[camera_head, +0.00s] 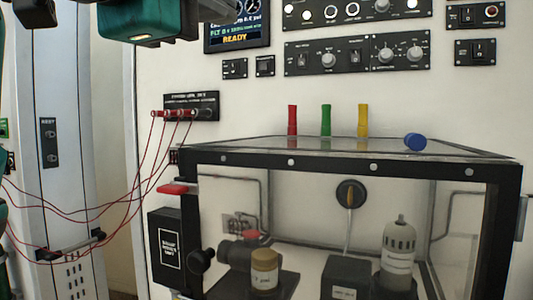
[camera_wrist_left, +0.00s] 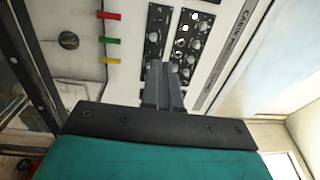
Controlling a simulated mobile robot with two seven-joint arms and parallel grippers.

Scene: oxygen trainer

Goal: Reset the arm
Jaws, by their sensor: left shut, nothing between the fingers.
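My left gripper (camera_wrist_left: 165,70) is shut and empty in the left wrist view, its two grey fingers together. They are in front of the wall panels with knobs in that picture. In the head view, the teal end of my left arm (camera_head: 155,22) enters at the top left, high above the clear-topped box; its fingertips are not clearly visible there. My right gripper is in neither view.
The black-framed glass box (camera_head: 350,168) stands below, with red (camera_head: 292,120), green (camera_head: 326,121) and yellow (camera_head: 363,121) pegs and a blue cylinder (camera_head: 415,142) on top. Red wires (camera_head: 95,212) hang at left. Knob panels (camera_head: 357,53) line the wall.

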